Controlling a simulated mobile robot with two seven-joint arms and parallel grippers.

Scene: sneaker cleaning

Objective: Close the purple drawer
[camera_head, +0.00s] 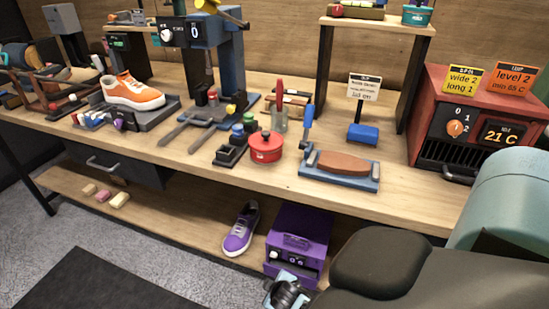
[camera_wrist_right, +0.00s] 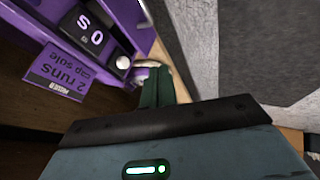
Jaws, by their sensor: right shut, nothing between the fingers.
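A purple box-shaped unit (camera_head: 303,232) stands on the lower shelf under the bench. Its front has a knob and small display; the drawer is largely hidden by my right arm and gripper, so I cannot tell how far out it is. My right gripper (camera_head: 284,292) is low at the unit's front. In the wrist view its green fingers (camera_wrist_right: 157,85) are shut and empty, close to the purple front; contact is unclear. My left gripper is not visible.
A purple sneaker (camera_head: 241,230) stands on the lower shelf (camera_head: 170,223), left of the unit. The bench top (camera_head: 250,188) overhangs the shelf. A dark closed-looking drawer (camera_head: 115,167) hangs under the bench at left. Grey floor (camera_head: 50,245) and a dark mat (camera_head: 90,285) lie in front.

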